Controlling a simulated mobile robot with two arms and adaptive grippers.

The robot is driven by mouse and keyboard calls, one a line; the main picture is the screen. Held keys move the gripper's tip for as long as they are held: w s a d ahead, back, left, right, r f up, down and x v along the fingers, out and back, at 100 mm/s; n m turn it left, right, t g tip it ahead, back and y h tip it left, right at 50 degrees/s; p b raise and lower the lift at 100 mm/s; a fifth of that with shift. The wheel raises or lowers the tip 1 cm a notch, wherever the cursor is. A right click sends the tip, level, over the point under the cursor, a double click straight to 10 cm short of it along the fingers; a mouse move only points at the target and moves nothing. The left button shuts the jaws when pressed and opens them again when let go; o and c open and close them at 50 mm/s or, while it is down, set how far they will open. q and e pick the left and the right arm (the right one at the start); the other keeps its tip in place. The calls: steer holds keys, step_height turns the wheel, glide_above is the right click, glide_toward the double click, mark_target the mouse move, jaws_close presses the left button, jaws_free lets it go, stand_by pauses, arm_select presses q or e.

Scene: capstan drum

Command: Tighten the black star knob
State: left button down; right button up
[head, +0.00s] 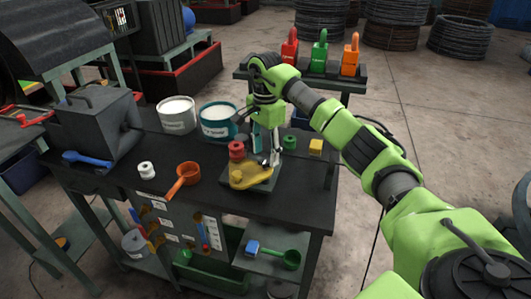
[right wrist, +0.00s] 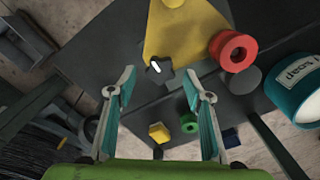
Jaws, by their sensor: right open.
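The black star knob (right wrist: 158,68) has a white mark on top and sits at the end of a yellow plate (right wrist: 186,30) in the right wrist view. The yellow plate (head: 248,175) lies on a dark base on the bench in the head view, where I cannot make out the knob clearly. My right gripper (head: 268,156) points down over the plate's right end. In the right wrist view its teal-padded fingers (right wrist: 160,76) are open, and the knob appears between the tips, with no visible contact. My left gripper is not in view.
A red spool (head: 236,150) stands close beside the plate. A green spool (head: 289,142), a yellow block (head: 315,147) and a teal can (head: 219,121) are near the gripper. An orange ladle (head: 184,178) and a white spool (head: 146,170) lie left. The bench's front right is clear.

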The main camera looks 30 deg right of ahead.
steer(key=shift+f, duration=0.95)
steer(key=c, duration=1.1)
